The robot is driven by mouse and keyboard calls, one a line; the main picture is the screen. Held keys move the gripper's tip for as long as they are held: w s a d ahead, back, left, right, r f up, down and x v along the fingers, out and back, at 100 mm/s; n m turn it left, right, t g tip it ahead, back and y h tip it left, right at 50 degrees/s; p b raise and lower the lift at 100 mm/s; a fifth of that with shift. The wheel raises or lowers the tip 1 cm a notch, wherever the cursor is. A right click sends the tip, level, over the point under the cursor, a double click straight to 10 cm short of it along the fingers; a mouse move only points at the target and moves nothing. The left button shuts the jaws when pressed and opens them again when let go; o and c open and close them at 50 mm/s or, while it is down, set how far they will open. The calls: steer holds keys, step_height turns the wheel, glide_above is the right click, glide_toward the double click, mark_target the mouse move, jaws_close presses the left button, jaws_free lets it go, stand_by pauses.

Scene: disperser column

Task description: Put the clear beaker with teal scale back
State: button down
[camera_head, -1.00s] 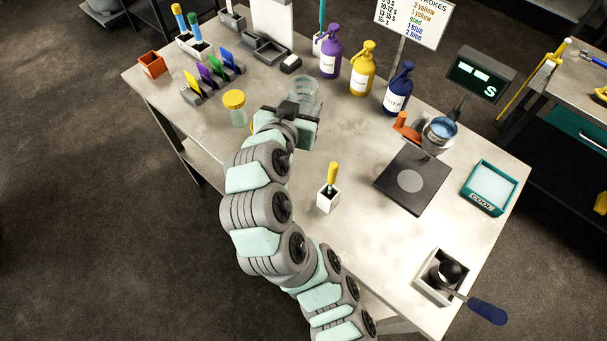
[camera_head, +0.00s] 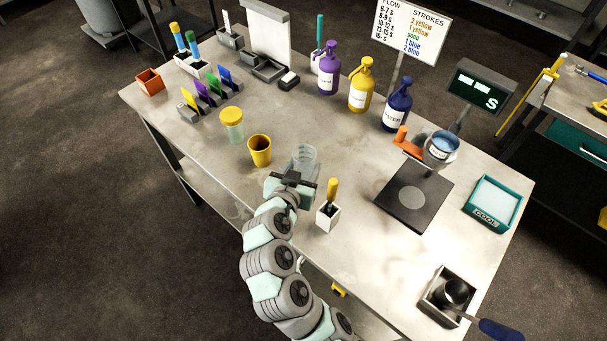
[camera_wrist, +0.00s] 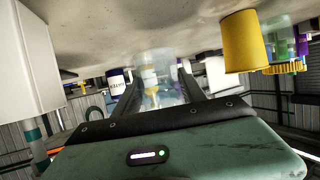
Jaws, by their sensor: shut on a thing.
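The clear beaker (camera_head: 305,161) is between the fingers of my gripper (camera_head: 298,175), to the right of the yellow cup and behind the white brush holder. The wrist view, which looks upside down, shows the beaker (camera_wrist: 160,75) as a see-through shape between the two dark fingers of my gripper (camera_wrist: 158,85). My gripper is shut on it. The teal scale marks cannot be made out. I cannot tell whether the beaker's base touches the table.
The yellow cup (camera_head: 260,151) and a yellow-lidded jar (camera_head: 232,125) stand left of the beaker. The white holder (camera_head: 328,216) with a yellow-handled tool is close on the right. Purple, yellow and blue pump bottles (camera_head: 396,107) stand behind. The table (camera_head: 215,185) is clear at front left.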

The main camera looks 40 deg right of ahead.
mark_target(303, 175)
steer(key=shift+s+f, duration=0.1)
steer(key=shift+f, duration=1.45)
steer(key=shift+f+b, duration=0.1)
steer(key=shift+b, duration=0.2)
steer(key=c, duration=0.7)
jaws_free()
steer(key=shift+o, duration=0.2)
